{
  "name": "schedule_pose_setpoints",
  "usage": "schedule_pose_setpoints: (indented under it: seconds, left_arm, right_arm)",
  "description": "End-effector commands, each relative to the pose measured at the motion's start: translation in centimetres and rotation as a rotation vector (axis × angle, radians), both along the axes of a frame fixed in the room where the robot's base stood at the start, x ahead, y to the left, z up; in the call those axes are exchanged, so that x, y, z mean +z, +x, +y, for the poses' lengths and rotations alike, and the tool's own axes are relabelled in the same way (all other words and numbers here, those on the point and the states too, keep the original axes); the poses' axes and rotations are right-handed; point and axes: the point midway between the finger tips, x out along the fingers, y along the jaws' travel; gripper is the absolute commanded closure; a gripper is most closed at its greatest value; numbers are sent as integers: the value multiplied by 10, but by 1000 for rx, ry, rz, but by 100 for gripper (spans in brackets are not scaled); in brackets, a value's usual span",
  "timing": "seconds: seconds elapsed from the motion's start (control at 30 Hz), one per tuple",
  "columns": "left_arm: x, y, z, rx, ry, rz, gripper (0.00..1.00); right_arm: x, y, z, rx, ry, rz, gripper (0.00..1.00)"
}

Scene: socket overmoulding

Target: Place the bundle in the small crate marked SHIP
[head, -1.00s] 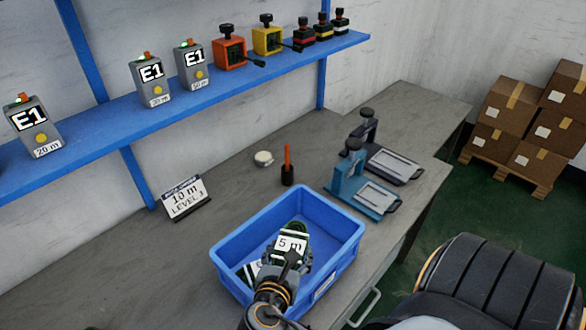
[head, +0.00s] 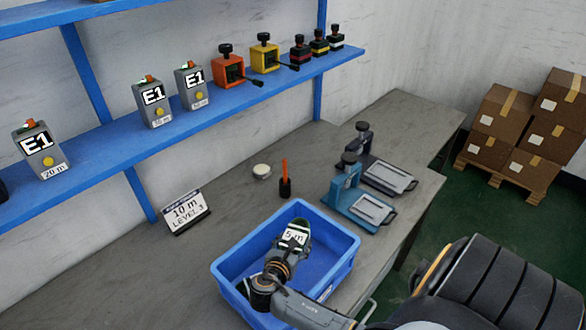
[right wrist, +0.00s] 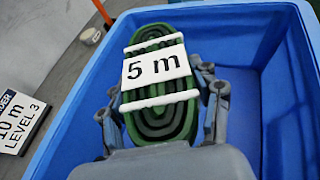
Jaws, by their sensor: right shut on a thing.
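The bundle (right wrist: 157,95) is a green and dark coil with white bands and a "5 m" tag. In the head view the bundle (head: 297,234) is over the blue crate's opening. My right gripper (head: 291,246) is shut on it, with a finger on each side in the right wrist view. The blue crate (head: 343,268) stands on the bench near its front edge. I cannot read any SHIP mark on it. I cannot tell whether the bundle is inside the rim or just above it. My arm hides the crate's near left part. My left gripper is out of view.
Behind the crate stand a "10 m LEVEL 3" sign (head: 187,212), a small white round item (head: 262,171) and a black holder with an orange stick (head: 285,187). Two clamp presses (head: 372,208) stand right of these. A blue shelf (head: 105,152) holds E1 testers.

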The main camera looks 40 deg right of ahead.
Motion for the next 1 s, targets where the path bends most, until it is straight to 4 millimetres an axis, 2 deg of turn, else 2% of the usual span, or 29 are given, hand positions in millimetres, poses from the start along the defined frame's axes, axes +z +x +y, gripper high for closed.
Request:
schedule_pose_setpoints:
  seconds: [0.23,0.4,0.47,1.0]
  left_arm:
    - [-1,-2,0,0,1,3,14]
    - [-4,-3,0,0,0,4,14]
    - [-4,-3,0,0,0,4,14]
    - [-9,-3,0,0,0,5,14]
  right_arm:
    - [-15,11,-7,0,-1,0,72]
    - [-40,11,-7,0,-1,2,72]
    - [-44,11,-7,0,-1,0,72]
    - [-54,11,-7,0,-1,0,72]
